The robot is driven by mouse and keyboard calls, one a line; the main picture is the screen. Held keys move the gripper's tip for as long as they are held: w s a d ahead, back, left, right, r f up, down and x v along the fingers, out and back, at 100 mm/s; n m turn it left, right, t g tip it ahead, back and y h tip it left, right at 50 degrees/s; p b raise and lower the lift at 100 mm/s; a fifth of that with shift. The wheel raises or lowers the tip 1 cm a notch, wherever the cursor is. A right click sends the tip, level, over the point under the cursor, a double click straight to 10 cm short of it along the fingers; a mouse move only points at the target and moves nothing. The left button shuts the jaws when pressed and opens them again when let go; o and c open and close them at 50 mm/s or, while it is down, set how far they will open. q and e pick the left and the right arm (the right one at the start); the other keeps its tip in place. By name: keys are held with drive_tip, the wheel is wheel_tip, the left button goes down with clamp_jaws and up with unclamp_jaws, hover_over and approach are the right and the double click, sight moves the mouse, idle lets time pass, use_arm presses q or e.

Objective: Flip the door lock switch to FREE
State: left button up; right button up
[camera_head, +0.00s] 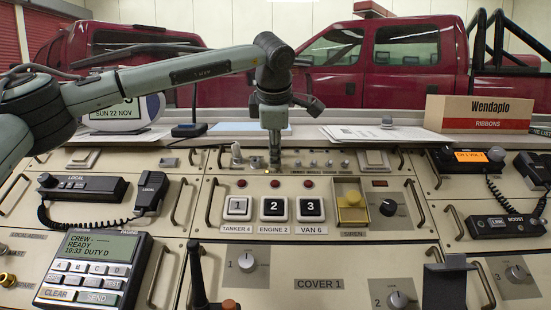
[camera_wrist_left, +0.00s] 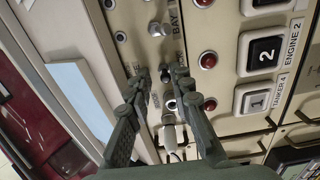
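My left gripper (camera_head: 275,160) points down at the row of small controls behind the numbered buttons. My right gripper is not in view.
A white plug-like fitting (camera_head: 236,152) stands left of the gripper, and several small toggles (camera_head: 328,163) lie to its right. Nearer are red lamps (camera_head: 275,184) and buttons TANKER 4 (camera_head: 237,207), ENGINE 2 (camera_head: 274,208) and VAN 6 (camera_head: 310,208). A yellow siren button (camera_head: 351,207) sits further right.

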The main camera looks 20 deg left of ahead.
use_arm(q)
drive_tip(key=shift+w, duration=0.1)
drive_tip(key=a+p+v, duration=0.1)
drive_tip(key=v, duration=0.5)
drive_tip(key=shift+d+p, duration=0.3)
drive_tip(key=shift+d, duration=0.15)
idle(0.5)
